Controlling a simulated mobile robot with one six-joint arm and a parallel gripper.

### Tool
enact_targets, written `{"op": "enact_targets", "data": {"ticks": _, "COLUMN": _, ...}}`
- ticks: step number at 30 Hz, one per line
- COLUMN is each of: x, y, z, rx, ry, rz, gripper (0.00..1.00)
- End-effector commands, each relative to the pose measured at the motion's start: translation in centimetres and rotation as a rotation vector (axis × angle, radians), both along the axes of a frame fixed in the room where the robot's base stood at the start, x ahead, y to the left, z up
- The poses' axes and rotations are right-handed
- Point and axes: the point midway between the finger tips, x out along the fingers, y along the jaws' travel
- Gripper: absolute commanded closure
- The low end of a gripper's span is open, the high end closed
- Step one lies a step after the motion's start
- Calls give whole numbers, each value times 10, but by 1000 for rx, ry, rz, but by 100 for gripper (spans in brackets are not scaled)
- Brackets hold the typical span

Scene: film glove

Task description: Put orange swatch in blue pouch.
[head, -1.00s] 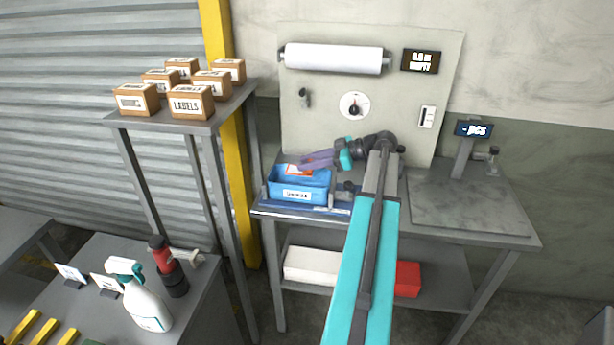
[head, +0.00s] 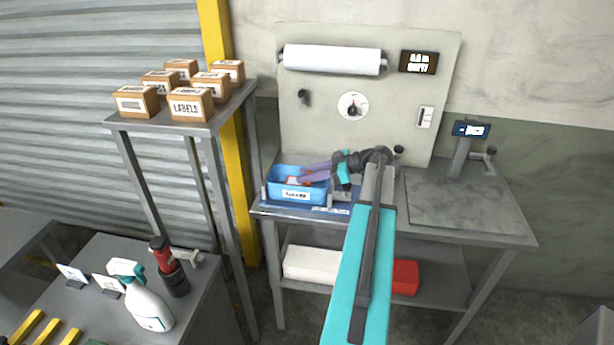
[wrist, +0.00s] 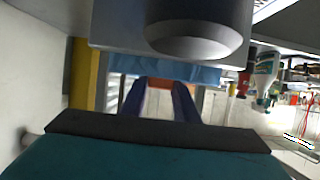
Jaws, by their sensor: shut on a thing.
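The blue pouch (head: 283,191) stands open at the top on the left end of the workbench, with a white label on its front. My gripper (head: 307,178) has purple fingers and reaches into the pouch's opening from the right. It is shut on the orange swatch (head: 292,180), which shows just inside the rim, partly hidden by the front wall and fingers. In the wrist view the swatch (wrist: 161,85) is between the fingertips, with a blue strip of the pouch (wrist: 193,73) beyond.
The bench's back panel (head: 320,115) carries a white roll and a dial. A small display on a post (head: 461,158) and a grey plate (head: 470,203) are at the right. A shelf of label boxes (head: 191,104) stands left. A spray bottle (head: 148,307) is front left.

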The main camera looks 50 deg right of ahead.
Motion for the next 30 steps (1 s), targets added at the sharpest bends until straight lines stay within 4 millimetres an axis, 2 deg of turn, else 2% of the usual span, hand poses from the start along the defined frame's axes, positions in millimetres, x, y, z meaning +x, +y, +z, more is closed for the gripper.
{"op": "enact_targets", "data": {"ticks": 6, "x": 0, "y": 0, "z": -11, "rx": -1, "ry": 0, "rz": 0, "gripper": 94}}
{"op": "enact_targets", "data": {"ticks": 30, "x": 1, "y": 1, "z": -19, "rx": -1, "ry": -1, "rz": 3, "gripper": 94}}
